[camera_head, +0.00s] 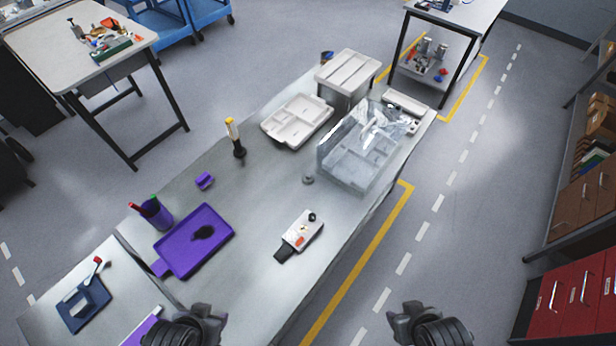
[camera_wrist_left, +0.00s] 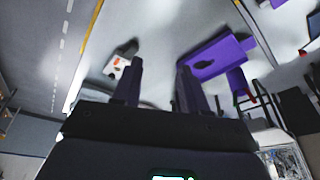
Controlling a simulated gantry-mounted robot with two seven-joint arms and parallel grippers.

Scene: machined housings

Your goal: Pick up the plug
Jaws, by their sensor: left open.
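I cannot tell for certain which thing is the plug. A small dark piece (camera_head: 203,233) lies on a purple tray (camera_head: 187,252); it also shows in the left wrist view (camera_wrist_left: 203,66). A white block (camera_head: 300,231) with an orange patch and a black end lies right of the tray; it also shows in the left wrist view (camera_wrist_left: 119,62). A small grey round piece (camera_head: 307,179) lies further back. My left gripper (camera_head: 208,314) is at the bottom of the head view; its fingers (camera_wrist_left: 158,82) are apart and empty, short of tray and block. My right gripper (camera_head: 408,316) is off the table's right side, its jaws unclear.
A purple cup (camera_head: 156,214) with tools, a purple clip (camera_head: 204,181) and a yellow-topped tool (camera_head: 234,138) stand along the left edge. A white tray (camera_head: 297,121), a lidded bin (camera_head: 347,75) and a clear box (camera_head: 346,165) fill the back. The table's middle is mostly clear.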

